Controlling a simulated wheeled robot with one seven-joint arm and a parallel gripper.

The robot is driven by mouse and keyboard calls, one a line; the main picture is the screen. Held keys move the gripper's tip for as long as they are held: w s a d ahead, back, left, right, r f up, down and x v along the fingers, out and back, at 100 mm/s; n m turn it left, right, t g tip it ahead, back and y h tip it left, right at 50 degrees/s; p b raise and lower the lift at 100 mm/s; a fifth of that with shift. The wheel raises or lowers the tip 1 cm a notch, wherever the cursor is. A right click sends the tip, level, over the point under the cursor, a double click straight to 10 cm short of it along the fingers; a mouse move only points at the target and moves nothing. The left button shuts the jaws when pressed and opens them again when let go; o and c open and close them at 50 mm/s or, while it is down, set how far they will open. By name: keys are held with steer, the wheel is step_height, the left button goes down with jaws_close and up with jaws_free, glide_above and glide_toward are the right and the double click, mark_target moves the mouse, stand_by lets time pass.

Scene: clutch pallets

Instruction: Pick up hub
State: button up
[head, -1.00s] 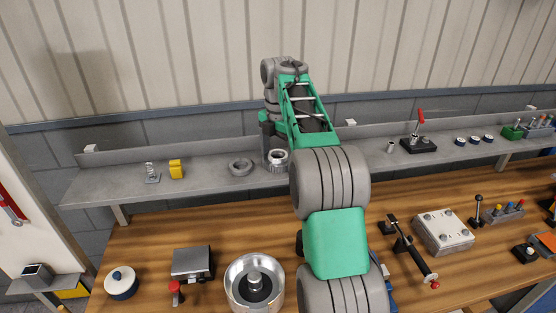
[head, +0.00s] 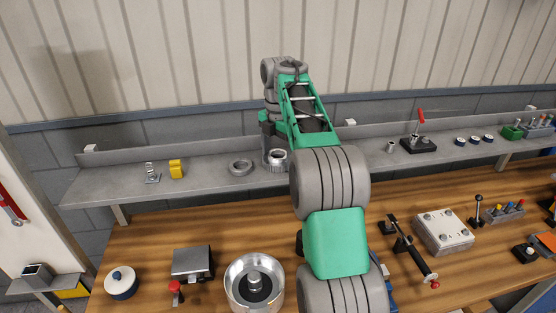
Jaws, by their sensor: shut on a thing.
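The hub (head: 277,162) is a grey metal ring-shaped part with a toothed lower edge and a bright bore. It is on or just above the grey wall shelf, left of my arm; I cannot tell whether it touches the shelf. My gripper (head: 268,142) points down at the hub's left and back side and is shut on it. The fingertips are small and partly hidden, so the exact grip does not show.
A dark grey ring (head: 240,167) lies on the shelf (head: 215,178) just left of the hub. A yellow block (head: 176,169) and a small metal bracket (head: 152,173) stand farther left. A large metal drum (head: 254,284) stands on the wooden bench (head: 140,245) below.

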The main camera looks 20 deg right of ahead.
steer(key=shift+r, duration=0.2)
steer(key=shift+r, duration=0.4)
step_height(320, 180, up, 2)
steer(key=shift+s+a+r+b, duration=0.15)
steer(key=shift+r+b, duration=0.1)
steer(key=shift+b, duration=0.15)
steer(key=s+a+r+b, duration=0.4)
steer(key=s+a+r, duration=0.2)
steer(key=s+r, duration=0.3)
steer(key=s, duration=0.3)
steer(key=shift+a+r+b, duration=0.15)
steer(key=shift+r+b, duration=0.1)
steer(key=shift+b, duration=0.15)
